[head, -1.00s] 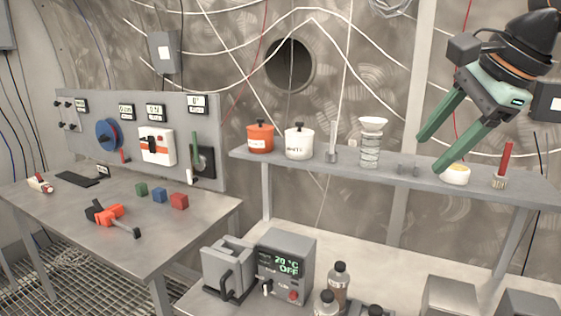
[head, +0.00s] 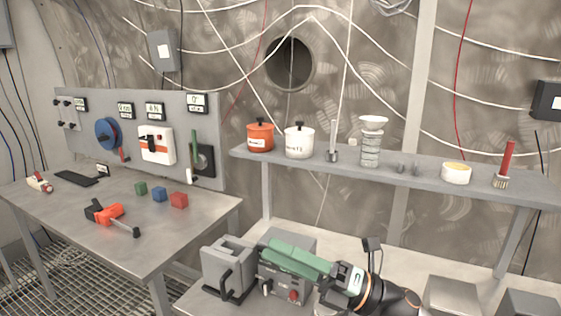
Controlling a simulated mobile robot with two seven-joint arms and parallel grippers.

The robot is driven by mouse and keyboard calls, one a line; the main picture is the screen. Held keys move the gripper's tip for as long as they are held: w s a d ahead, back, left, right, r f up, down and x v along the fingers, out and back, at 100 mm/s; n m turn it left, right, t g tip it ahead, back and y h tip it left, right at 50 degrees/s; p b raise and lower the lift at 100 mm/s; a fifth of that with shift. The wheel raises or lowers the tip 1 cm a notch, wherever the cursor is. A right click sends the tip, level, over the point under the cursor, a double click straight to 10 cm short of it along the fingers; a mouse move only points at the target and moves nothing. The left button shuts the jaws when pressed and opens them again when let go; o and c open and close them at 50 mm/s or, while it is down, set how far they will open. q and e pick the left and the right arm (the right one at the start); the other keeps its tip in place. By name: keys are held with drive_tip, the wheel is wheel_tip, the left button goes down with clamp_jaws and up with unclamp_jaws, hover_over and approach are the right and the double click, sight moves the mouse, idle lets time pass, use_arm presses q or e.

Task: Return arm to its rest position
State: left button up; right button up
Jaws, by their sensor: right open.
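My right gripper (head: 284,257) is low at the bottom centre, its green fingers pointing left. It is open and shows nothing between its fingers. It is in front of the grey heater box (head: 290,240) and hides most of its front, including the display. Its arm comes in from the bottom, right of centre. My left gripper does not show in the head view.
The upper shelf (head: 400,178) holds an orange pot (head: 260,136), a white pot (head: 299,141), a white dish (head: 456,173) and a red-handled brush (head: 504,163). The left table (head: 165,240) holds coloured cubes and an orange-and-black tool (head: 108,214).

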drive_tip(key=d+f+m+t+h, duration=0.4)
drive_tip(key=f+m+h, duration=0.1)
drive_tip(key=f+m, duration=0.35)
drive_tip(key=d+f+m+t+h, duration=0.3)
drive_tip(key=f+m+t+h, duration=0.15)
drive_tip(key=f+m, duration=0.45)
drive_tip(key=d+f+m+t+h, duration=0.45)
drive_tip(key=f+m, duration=0.25)
drive_tip(key=m, duration=0.4)
drive_tip(key=s+d+f+m+g+h, duration=0.2)
drive_tip(key=s+f+m+g+h, duration=0.1)
drive_tip(key=s+f, duration=0.7)
drive_tip(key=s+d+f+m+g+h, duration=0.2)
drive_tip(key=s+f+m+g, duration=0.3)
drive_tip(key=s+f, duration=0.4)
drive_tip(key=shift+s+d+f+m+h, duration=0.4)
drive_tip(key=shift+d+m, duration=0.1)
drive_tip(key=shift+m, duration=0.15)
